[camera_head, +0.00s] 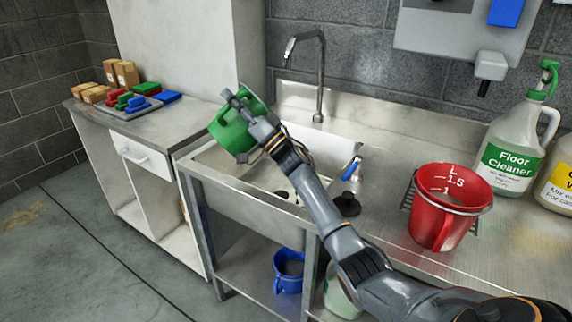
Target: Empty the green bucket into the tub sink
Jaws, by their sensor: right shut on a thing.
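The green bucket (231,134) is tilted over the left part of the tub sink in the head view. My right gripper (245,108) is shut on the bucket at its upper right side. The gripper and arm hide part of the bucket, and I cannot see into it. The tub sink (335,141) is a steel basin set in the counter, with my right arm crossing in front of it. No liquid stream shows. My left gripper is not in view.
A red measuring bucket (437,226) stands on the counter at right, near the floor cleaner jug (511,150). A tall faucet (321,75) rises behind the sink. A blue bucket (288,275) sits on the lower shelf. Pads and boxes lie on the left counter (190,118).

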